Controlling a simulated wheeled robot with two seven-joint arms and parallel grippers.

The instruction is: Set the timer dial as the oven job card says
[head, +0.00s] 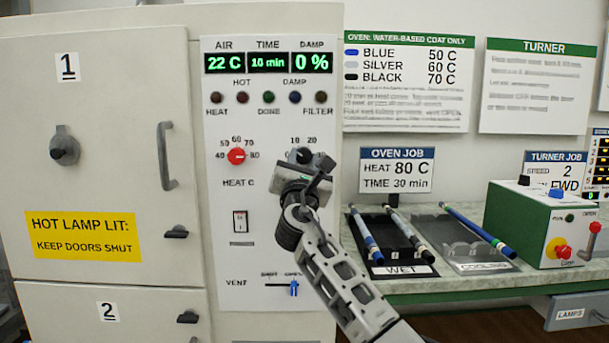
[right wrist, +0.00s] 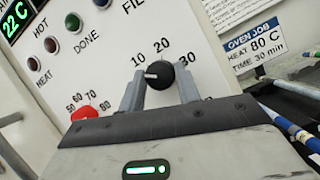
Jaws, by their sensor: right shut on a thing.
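The oven job card (head: 396,170) reads HEAT 80 C, TIME 30 min; it also shows in the right wrist view (right wrist: 255,50). The timer dial (right wrist: 159,74) is a dark round knob with a white pointer aimed left, towards the 10 mark. Marks 10, 20 and 30 show around it. My right gripper (right wrist: 160,88) is shut on the dial, a finger on each side. In the head view the right gripper (head: 302,168) partly hides the dial. The display (head: 268,62) reads TIME 10 min. My left gripper is not in view.
The red heat dial (head: 236,156) is left of the timer dial. A rocker switch (head: 240,221) and a blue vent slider (head: 294,288) sit below. Rods lie on the wet rack (head: 405,271) and the cooling rack (head: 480,267) at right, beside a green turner box (head: 535,225).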

